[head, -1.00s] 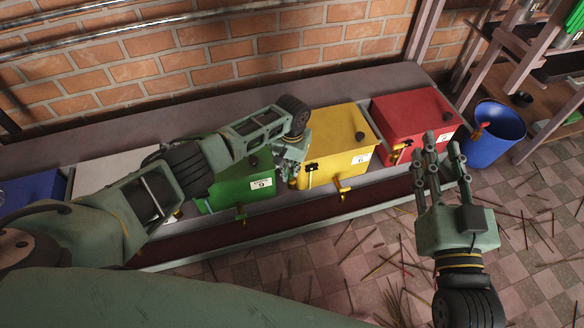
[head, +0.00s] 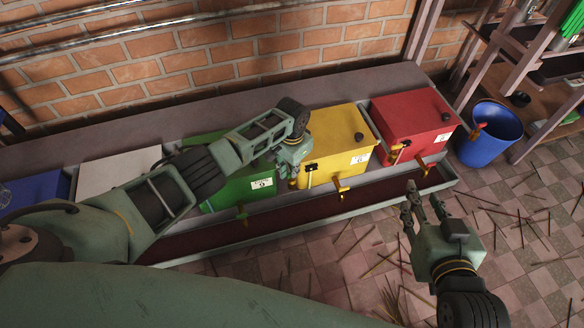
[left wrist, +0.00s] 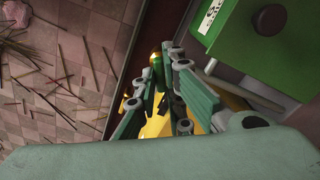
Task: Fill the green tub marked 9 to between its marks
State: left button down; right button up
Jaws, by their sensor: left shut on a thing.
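The green tub (head: 240,190) marked 9 stands in the row along the wall, partly hidden behind my left arm. No fill marks can be made out. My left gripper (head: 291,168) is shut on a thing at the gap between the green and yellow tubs. My right gripper (head: 424,202) is open and empty, over the floor in front of the trough.
The yellow tub (head: 335,135) and red tub (head: 412,122), with brass taps, stand right of the green one. A white tub (head: 117,170) stands left. A dark trough (head: 270,224) runs below the taps. A blue bin (head: 490,135) stands right. Sticks litter the floor.

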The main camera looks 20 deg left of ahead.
pick_arm(q)
jog(key=c, duration=1.8)
grip_release()
jog(key=shift+c, duration=0.2)
notch_tip(320, 180, up, 12)
